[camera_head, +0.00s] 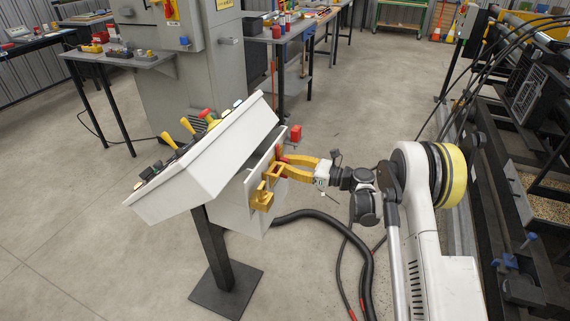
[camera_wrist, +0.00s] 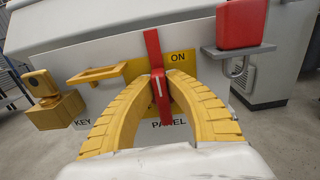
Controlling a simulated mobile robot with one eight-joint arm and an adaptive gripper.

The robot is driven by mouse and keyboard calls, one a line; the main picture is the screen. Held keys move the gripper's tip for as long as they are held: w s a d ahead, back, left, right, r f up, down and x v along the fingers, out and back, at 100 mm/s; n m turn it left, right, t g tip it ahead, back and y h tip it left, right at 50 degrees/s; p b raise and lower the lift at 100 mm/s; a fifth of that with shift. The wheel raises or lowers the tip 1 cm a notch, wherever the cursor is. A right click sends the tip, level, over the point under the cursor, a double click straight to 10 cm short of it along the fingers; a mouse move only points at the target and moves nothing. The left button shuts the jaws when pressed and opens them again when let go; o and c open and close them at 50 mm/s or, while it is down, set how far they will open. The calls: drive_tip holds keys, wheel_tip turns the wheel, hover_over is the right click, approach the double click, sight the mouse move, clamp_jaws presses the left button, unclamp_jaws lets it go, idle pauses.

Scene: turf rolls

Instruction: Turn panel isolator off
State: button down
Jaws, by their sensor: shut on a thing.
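The panel isolator is a red handle (camera_wrist: 154,62) on a yellow plate (camera_wrist: 180,64) marked ON, on the side of a white control console (camera_head: 215,160). In the wrist view the handle stands nearly upright, its white mark tilted slightly from vertical. My gripper (camera_wrist: 160,80) has its yellow fingers closed around the handle's lower middle, one on each side. In the head view my gripper (camera_head: 284,167) reaches the console's side from the right, and the handle is mostly hidden by the fingers.
A yellow bracket (camera_wrist: 97,74) and a yellow key block (camera_wrist: 52,105) stick out to the left. A thick black hose (camera_head: 340,230) lies on the floor below my arm.

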drive_tip(key=shift+n, duration=0.3)
drive_tip(key=n, duration=0.4)
drive_tip(key=shift+s+a, duration=0.15)
drive_tip(key=shift+s, duration=0.2)
drive_tip(key=n, duration=0.4)
drive_tip(key=f+n, duration=0.1)
drive_tip(key=n, duration=0.3)
drive_tip(key=s+f+n, duration=0.1)
drive_tip(key=n, duration=0.4)
drive_tip(key=shift+a, duration=0.2)
drive_tip(key=c, duration=1.4)
unclamp_jaws()
